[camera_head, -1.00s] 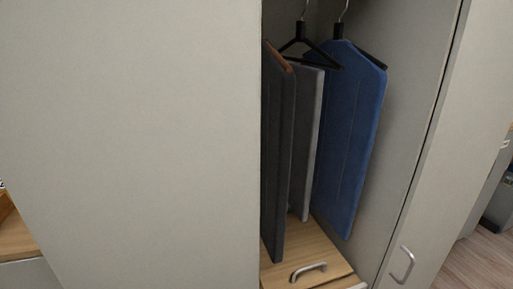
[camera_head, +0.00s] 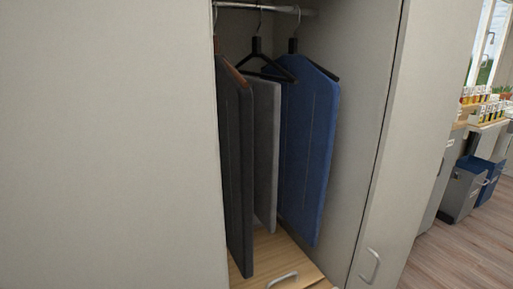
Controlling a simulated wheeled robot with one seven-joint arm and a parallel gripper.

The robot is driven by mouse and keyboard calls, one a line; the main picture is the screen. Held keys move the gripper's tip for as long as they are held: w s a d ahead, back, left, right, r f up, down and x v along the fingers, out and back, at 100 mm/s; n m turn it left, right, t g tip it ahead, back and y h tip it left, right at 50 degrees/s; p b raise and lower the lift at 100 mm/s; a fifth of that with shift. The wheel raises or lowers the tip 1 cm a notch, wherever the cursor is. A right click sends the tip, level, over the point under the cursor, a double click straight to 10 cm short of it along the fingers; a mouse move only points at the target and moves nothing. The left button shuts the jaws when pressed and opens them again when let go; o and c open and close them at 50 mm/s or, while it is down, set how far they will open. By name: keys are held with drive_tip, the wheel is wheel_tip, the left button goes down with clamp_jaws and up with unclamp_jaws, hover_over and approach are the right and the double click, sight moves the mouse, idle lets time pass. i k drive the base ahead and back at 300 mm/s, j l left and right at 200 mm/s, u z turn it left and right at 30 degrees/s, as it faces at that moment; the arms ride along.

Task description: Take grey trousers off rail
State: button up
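Grey trousers (camera_head: 265,150) hang on a black hanger (camera_head: 262,63) from the metal rail (camera_head: 272,8) inside the wardrobe. They hang between a dark garment (camera_head: 237,175) on the left, which hides part of them, and a blue garment (camera_head: 308,150) on the right. The lower end of the grey trousers hangs close above the wooden wardrobe floor or drawer top. My gripper is not in view.
A large pale panel (camera_head: 105,150) fills the left side. A drawer handle (camera_head: 283,279) is at the bottom, and another handle (camera_head: 370,264) is on the right panel. Wooden floor (camera_head: 450,255), bins (camera_head: 462,190) and shelves lie at the right.

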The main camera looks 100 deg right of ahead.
sight(267, 95)
drive_tip(key=k+l, duration=0.15)
drive_tip(key=k, duration=0.5)
drive_tip(key=k+l, duration=0.2)
drive_tip(key=k, duration=0.4)
drive_tip(key=k+l, duration=0.15)
drive_tip(key=k, duration=0.5)
